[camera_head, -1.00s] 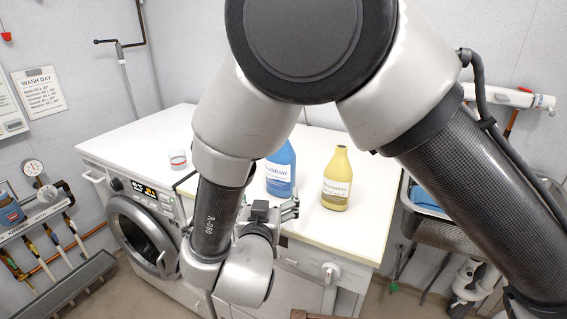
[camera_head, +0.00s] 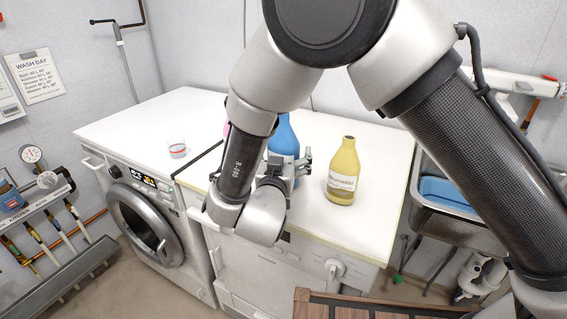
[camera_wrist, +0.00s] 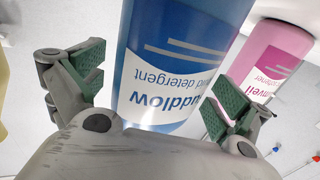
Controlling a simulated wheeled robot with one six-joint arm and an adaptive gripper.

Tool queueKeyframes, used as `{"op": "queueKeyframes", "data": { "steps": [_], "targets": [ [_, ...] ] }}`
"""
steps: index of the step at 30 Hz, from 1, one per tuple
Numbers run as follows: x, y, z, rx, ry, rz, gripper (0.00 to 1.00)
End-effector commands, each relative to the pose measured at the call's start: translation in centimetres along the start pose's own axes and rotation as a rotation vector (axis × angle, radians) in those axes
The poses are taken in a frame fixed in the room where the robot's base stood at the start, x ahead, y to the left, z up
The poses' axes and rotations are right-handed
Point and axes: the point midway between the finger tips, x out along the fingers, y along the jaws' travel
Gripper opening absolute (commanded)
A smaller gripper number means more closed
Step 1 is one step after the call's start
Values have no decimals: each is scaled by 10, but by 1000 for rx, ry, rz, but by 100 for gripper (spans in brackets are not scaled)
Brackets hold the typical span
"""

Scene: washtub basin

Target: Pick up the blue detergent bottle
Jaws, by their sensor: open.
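The blue detergent bottle (camera_head: 284,137) stands upright on the white worktop, partly hidden behind my arm in the head view. In the wrist view the blue bottle (camera_wrist: 172,70) lies straight ahead between my two green-padded fingers, its label upside down. My gripper (camera_head: 292,166) is open and in front of the bottle, low near the worktop. In the wrist view my gripper (camera_wrist: 155,90) has one finger on each side of the bottle. I cannot tell whether either finger touches it.
A yellow bottle (camera_head: 343,172) stands just right of the gripper. A pink bottle (camera_wrist: 268,62) is close beside the blue one, by the right finger in the wrist view. A sink with a blue tub (camera_head: 447,193) is at right.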

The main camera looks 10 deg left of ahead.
Motion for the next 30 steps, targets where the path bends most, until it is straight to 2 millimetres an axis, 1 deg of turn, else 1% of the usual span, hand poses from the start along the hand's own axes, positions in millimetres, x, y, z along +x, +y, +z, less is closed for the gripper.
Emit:
{"op": "queueKeyframes", "data": {
  "steps": [4, 5, 6, 8, 9, 11, 12, 14, 18, 26, 30],
  "targets": [
    [0, 0, 0, 0, 0, -1, 100],
    [0, 0, 0, 0, 0, -1, 96],
    [0, 0, 0, 0, 0, -1, 89],
    [0, 0, 0, 0, 0, -1, 78],
    [0, 0, 0, 0, 0, -1, 71],
    [0, 0, 0, 0, 0, -1, 60],
    [0, 0, 0, 0, 0, -1, 53],
    [0, 0, 0, 0, 0, -1, 42],
    [0, 0, 0, 0, 0, -1, 16],
    [0, -1, -2, 2, 2, -1, 16],
    [0, -1, -11, 4, 3, -1, 16]
  ]
}}
